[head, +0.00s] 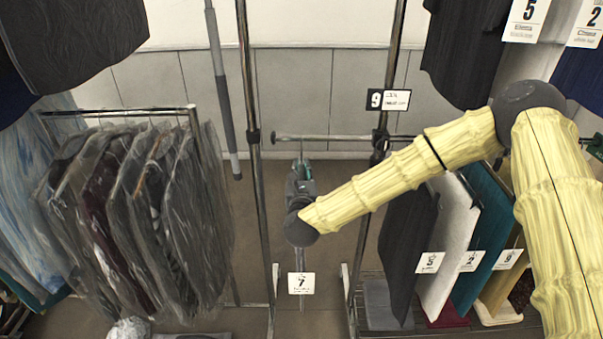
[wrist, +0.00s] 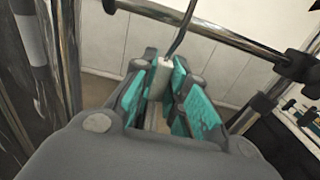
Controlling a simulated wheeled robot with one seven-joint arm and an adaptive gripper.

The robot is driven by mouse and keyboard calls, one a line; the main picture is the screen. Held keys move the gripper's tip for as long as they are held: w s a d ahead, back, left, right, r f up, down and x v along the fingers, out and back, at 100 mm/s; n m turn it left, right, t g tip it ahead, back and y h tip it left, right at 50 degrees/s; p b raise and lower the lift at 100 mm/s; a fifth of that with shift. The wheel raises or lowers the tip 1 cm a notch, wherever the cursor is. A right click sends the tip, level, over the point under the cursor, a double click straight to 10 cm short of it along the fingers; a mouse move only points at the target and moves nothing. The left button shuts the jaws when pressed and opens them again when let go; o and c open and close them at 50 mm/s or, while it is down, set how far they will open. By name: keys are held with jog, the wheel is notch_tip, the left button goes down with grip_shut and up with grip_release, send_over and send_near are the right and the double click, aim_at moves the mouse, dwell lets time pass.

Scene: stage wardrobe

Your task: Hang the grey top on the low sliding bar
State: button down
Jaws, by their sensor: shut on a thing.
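My gripper (head: 302,172) is shut on the neck of a hanger (wrist: 163,68), a pale piece between the teal finger pads in the wrist view. Its thin hook rises from the pads and crosses the low bar (wrist: 225,36) in that view; I cannot tell whether it rests on it. The low sliding bar (head: 340,137) is a thin horizontal rod with a capped left end, just above my gripper in the head view. Below my gripper hangs a narrow grey thing (head: 301,256), seemingly the grey top edge-on, with a tag 7 (head: 301,284). My gripper hides its upper part.
Two metal uprights (head: 254,200) flank the gripper. A label 9 (head: 388,100) sits on the right one. A rail of bagged garments (head: 120,215) stands at left. Several tagged garments (head: 445,240) hang at right behind my arm. Dark clothes (head: 465,50) hang above.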

jog(key=shift+w, duration=0.15)
jog(key=shift+w+b, duration=1.9)
jog(key=shift+w, duration=1.65)
jog(key=shift+w+b, duration=0.1)
jog(key=shift+b, duration=0.4)
jog(key=shift+f+b, duration=1.7)
jog(key=shift+b, duration=0.05)
jog(key=c, duration=1.3)
grip_release()
jog(key=shift+c, duration=0.2)
